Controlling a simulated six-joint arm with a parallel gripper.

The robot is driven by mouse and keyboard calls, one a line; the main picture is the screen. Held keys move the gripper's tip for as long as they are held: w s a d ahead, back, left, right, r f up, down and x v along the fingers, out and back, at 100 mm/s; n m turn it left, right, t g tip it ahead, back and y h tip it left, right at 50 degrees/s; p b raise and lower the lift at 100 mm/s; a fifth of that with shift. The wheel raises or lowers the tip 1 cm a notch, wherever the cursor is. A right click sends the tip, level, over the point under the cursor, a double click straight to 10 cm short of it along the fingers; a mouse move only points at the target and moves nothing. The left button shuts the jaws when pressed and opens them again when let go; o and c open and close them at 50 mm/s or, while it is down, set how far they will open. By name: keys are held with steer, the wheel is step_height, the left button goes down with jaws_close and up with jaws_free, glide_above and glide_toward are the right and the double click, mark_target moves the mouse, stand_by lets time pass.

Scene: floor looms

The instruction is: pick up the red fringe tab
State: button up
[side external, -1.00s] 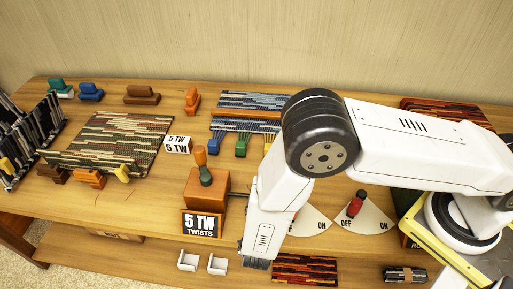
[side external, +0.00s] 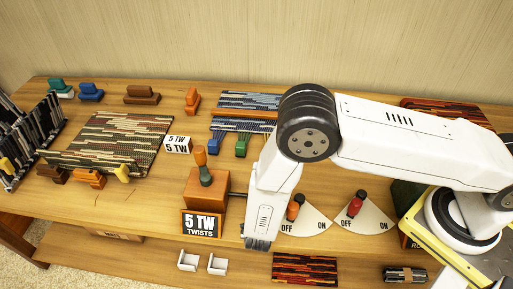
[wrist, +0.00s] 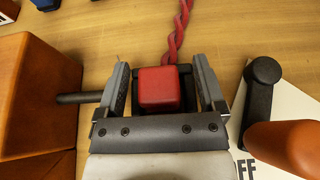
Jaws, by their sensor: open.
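The red fringe tab (wrist: 160,92) shows in the wrist view as a small red block with a dark surround. A twisted red cord (wrist: 180,28) runs from it toward the top of the picture. My gripper (wrist: 161,64) is open, with one finger on each side of the tab. I cannot tell whether either finger touches it. In the side view my gripper (side external: 257,243) is at the front of the bench, right of the twist box, and the tab is hidden by my arm.
An orange twist box (side external: 207,211) with a dark rod stands close left of my gripper. An orange-handled lever (side external: 294,208) on a white ON/OFF dial is close on the right. A red-handled lever (side external: 355,205) is further right. Blue and green tabs (side external: 241,146) hang from a blue weave behind.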

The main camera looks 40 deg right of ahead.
jaws_close()
steer(key=shift+r, duration=0.1)
stand_by(0.3)
steer(key=shift+r, duration=1.05)
steer(key=s+d+r, duration=0.4)
steer(key=s+r, duration=0.6)
steer(key=s, duration=0.3)
steer(key=shift+s+r, duration=0.25)
steer(key=shift+r, duration=0.1)
